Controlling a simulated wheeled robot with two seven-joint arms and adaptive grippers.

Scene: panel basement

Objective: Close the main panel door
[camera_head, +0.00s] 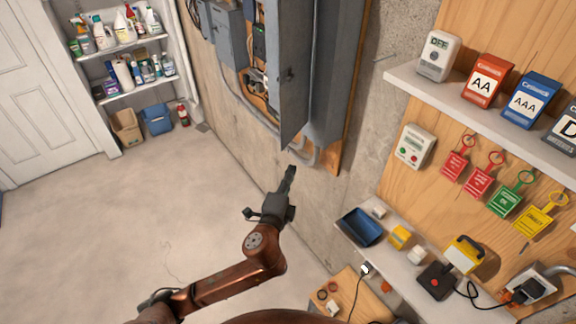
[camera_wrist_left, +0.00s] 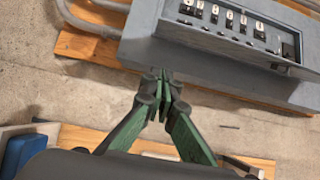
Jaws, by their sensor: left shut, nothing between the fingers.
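The main panel door (camera_head: 292,75) is a grey metal leaf. It stands open, jutting from the wall at the top centre of the head view, left of the grey panel box (camera_head: 335,70). My left gripper (camera_head: 291,170) is shut and empty, below the door's lower end and apart from it in that picture. In the left wrist view its closed fingertips (camera_wrist_left: 163,82) are just below the edge of the panel box (camera_wrist_left: 150,40), whose breaker rows (camera_wrist_left: 228,20) are exposed. Whether they touch the box I cannot tell. My right gripper is out of view.
Conduits (camera_head: 303,154) run under the panel. On the right are an upper shelf (camera_head: 475,105) with battery boxes, hanging tags, and a lower ledge (camera_head: 400,265) with a blue tray (camera_head: 360,227). The floor (camera_head: 110,225) at left is clear.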

